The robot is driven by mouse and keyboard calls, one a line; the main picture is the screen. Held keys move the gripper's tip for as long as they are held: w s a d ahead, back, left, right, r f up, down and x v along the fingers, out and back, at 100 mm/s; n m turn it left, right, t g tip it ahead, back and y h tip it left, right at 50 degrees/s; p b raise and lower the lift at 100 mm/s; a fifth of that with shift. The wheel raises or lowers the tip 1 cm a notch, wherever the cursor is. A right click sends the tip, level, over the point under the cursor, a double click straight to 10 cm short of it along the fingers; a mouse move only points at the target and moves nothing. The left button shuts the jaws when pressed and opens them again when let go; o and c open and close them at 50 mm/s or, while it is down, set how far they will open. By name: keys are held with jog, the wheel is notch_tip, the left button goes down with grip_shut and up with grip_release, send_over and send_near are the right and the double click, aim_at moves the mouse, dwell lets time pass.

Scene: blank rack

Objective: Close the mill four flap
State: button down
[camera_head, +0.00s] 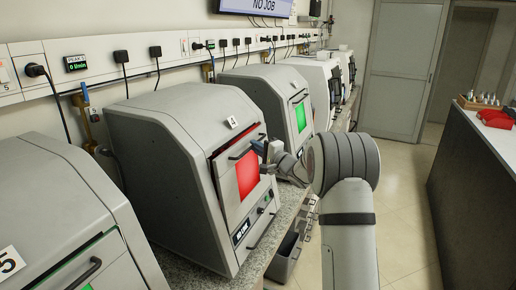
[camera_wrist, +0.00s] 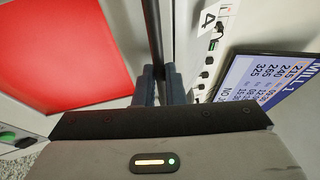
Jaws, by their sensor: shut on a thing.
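Mill four (camera_head: 160,150) is a grey box-shaped machine on the bench, with a white "4" label (camera_head: 232,122) on its top front edge. Its front flap (camera_head: 227,190) has a bright red window (camera_head: 247,174); the flap seems slightly ajar along its top edge, where a thin red line shows. The dark flap handle (camera_head: 240,154) runs near the flap's top. My gripper (camera_head: 266,152) is at the right end of this handle. In the wrist view my gripper (camera_wrist: 161,82) is shut on the dark handle bar (camera_wrist: 153,30), with the red window (camera_wrist: 60,55) at left.
Mill five (camera_head: 60,215) stands at front left, and a mill with a green window (camera_head: 300,115) stands behind mill four. A grey bin (camera_head: 285,258) hangs below the bench edge. The aisle floor (camera_head: 405,200) is clear, with a dark-sided counter (camera_head: 475,190) at right.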

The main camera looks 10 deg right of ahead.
jog(key=w+a, duration=0.1)
jog(key=w+a+p, duration=0.1)
jog(key=shift+a, duration=0.35)
jog(key=c, duration=1.5)
grip_release()
